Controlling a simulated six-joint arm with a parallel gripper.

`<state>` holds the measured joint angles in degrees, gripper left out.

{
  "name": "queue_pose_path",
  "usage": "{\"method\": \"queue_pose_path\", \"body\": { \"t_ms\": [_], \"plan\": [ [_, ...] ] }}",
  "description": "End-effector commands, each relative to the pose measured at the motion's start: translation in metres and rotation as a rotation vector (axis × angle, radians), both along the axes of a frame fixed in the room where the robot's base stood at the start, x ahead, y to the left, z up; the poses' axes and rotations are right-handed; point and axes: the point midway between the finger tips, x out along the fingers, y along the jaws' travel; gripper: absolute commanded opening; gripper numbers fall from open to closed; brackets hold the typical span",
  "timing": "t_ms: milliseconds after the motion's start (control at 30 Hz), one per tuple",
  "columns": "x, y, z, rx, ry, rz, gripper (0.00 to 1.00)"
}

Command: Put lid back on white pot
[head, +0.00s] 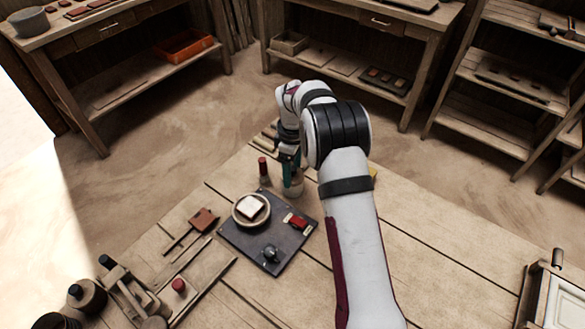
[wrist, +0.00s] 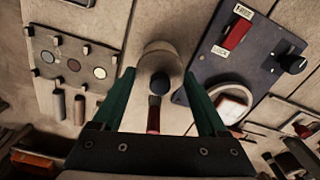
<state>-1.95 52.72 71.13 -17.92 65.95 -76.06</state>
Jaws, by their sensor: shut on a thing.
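The white pot (head: 293,188) stands on the table just behind the dark plate's back corner. My gripper (head: 291,168) points down right over it, its teal fingers hiding most of the top. In the wrist view my gripper (wrist: 160,76) has one green finger on each side of the pale round lid (wrist: 161,62) with its dark knob (wrist: 160,83). The fingers are shut on the lid, at the pot's mouth. The pot's body is mostly hidden below the lid there, so I cannot tell whether the lid rests on the rim.
A red-topped item (head: 263,167) stands close left of the pot. The dark plate (head: 240,243) carries a round dish (head: 238,217) with a white block, a red switch (head: 297,221) and a dark knob (head: 270,253). Wooden tools lie to the left. The right tabletop is mostly clear.

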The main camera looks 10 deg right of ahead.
Motion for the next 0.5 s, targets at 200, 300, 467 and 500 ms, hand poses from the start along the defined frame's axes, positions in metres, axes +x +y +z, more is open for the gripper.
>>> {"method": "queue_pose_path", "body": {
  "t_ms": [200,300,467,500],
  "plan": [
    [0.0000,0.0000,-0.0004,0.000,0.000,0.000,0.23],
    [0.0000,0.0000,-0.0004,0.000,0.000,0.000,0.23],
    [0.0000,0.0000,-0.0004,0.000,0.000,0.000,1.00],
    [0.0000,0.0000,-0.0004,0.000,0.000,0.000,1.00]
  ]
}}
